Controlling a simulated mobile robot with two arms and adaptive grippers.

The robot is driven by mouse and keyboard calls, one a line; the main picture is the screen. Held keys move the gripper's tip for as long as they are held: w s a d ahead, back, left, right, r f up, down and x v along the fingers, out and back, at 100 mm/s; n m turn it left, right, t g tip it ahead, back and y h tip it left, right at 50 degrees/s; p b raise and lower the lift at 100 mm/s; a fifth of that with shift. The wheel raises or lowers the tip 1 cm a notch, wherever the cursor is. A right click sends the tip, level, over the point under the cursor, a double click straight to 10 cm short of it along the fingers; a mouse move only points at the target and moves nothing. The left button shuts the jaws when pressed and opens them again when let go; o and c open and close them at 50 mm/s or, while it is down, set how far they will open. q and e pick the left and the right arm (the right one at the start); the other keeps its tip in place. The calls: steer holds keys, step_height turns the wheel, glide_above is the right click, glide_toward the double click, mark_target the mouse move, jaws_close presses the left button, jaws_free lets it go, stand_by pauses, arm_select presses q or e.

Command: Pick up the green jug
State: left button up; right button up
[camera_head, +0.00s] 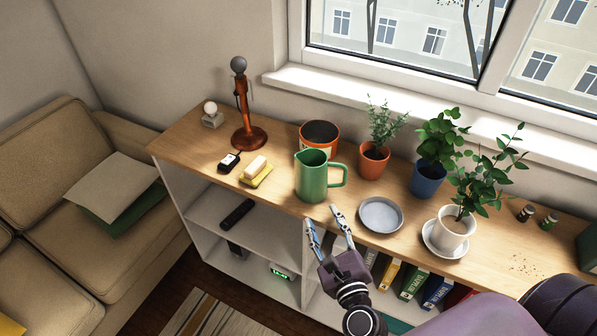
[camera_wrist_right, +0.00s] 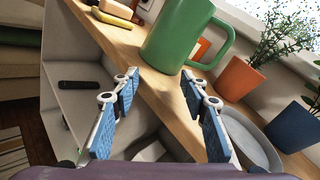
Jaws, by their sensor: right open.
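The green jug (camera_head: 312,180) stands upright on the wooden shelf top (camera_head: 285,196), near its front edge, with its handle to the right. My right gripper (camera_head: 323,223) is open and empty, just in front of and below the jug, apart from it. In the right wrist view, the jug (camera_wrist_right: 177,38) is ahead, beyond and between the two spread blue-padded fingers (camera_wrist_right: 160,95); its top is cut off by the frame. My left gripper does not show.
A grey plate (camera_head: 381,215) lies right of the jug. An orange pot (camera_head: 319,134) stands close behind it. Potted plants (camera_head: 374,158) line the back right. A soap dish (camera_head: 256,176) and wooden stand (camera_head: 249,138) are left. Books (camera_head: 413,284) fill the shelf below.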

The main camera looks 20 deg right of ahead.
mark_target(345, 182)
steer(key=d+r+m+h, duration=0.1)
steer(key=m, duration=0.1)
steer(key=d+r+m+h, duration=0.1)
steer(key=d+r+m, duration=0.1)
steer(key=d+r+m+h, duration=0.1)
steer(key=d+m, duration=0.1)
steer(key=shift+s+r+h, duration=0.3)
steer(key=shift+s+h, duration=0.05)
steer(key=shift+h, duration=0.05)
steer(key=shift+w+d+f+m+h+p, duration=0.1)
steer(key=shift+w+d+m+h+p, duration=0.1)
steer(key=shift+w+d+m, duration=0.35)
steer(key=shift+w+d+f+m+h+p, duration=0.1)
steer(key=shift+w+d+m+p, duration=0.15)
steer(key=shift+d, duration=0.45)
steer(key=shift+w+r+p, duration=0.15)
steer(key=shift+w+p, duration=0.15)
steer(key=shift+w, duration=0.35)
steer(key=p+x, duration=0.1)
steer(key=x, duration=0.1)
steer(key=p+x, duration=0.1)
steer(key=x, duration=0.1)
steer(key=shift+w+a+r, duration=0.2)
steer(key=shift+w+d+f, duration=0.1)
steer(key=shift+w+f, duration=0.05)
steer(key=shift+w, duration=0.1)
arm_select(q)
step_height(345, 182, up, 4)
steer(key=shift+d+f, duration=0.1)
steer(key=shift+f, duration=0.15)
